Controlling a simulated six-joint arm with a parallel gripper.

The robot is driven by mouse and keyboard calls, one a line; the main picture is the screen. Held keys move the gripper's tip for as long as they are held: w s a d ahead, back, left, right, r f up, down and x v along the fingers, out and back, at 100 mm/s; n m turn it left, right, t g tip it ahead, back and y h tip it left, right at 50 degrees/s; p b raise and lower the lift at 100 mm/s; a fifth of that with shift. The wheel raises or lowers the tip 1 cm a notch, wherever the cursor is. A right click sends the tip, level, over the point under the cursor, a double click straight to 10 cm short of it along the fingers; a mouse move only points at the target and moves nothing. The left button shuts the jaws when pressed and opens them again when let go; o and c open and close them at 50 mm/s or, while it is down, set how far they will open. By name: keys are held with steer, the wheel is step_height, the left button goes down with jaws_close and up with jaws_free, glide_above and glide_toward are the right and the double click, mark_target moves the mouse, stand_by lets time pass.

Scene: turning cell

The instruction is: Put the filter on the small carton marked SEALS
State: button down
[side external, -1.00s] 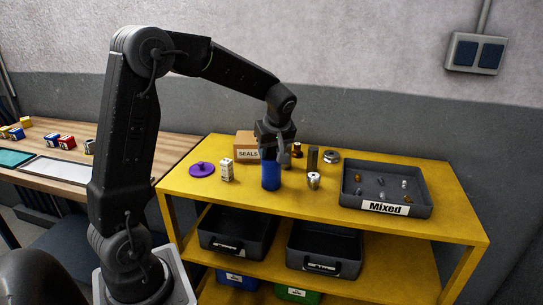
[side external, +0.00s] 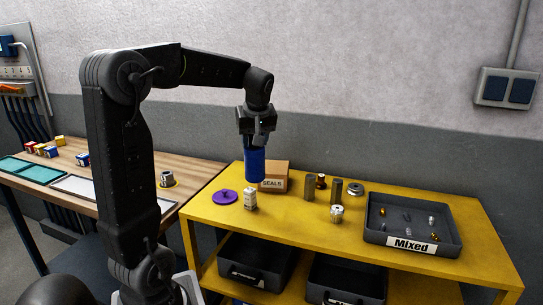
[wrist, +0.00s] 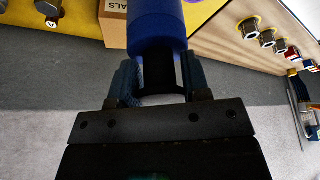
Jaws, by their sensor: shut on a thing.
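The filter, a blue cylinder (side external: 254,166), is held upright in my gripper (side external: 255,143), which is shut on its top end. It hangs above the yellow bench top. In the side view it overlaps the left part of the small brown carton marked SEALS (side external: 277,171); whether they touch is unclear. In the wrist view the filter (wrist: 158,25) runs out from between the fingers of my gripper (wrist: 160,82), and the carton (wrist: 115,28) lies just left of it. The carton's top is partly hidden in the side view.
A grey tray marked Mixed (side external: 413,249) is farther right. A wooden table (side external: 120,165) is at left.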

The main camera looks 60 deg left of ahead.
steer(key=s+a+r+n, duration=0.1)
steer(key=a+r, duration=0.3)
steer(key=a, duration=0.3)
steer(key=a+r+n, duration=0.1)
steer(key=a+r, duration=0.2)
steer(key=a, duration=0.4)
steer(key=w+d+f, duration=0.3)
steer(key=w+f, duration=0.7)
steer(key=shift+w+d+f+g, duration=0.3)
steer(key=shift+w+d+f, duration=0.05)
steer(key=shift+d+f, duration=0.05)
steer(key=shift+f, duration=0.15)
steer(key=c, duration=0.6)
jaws_free()
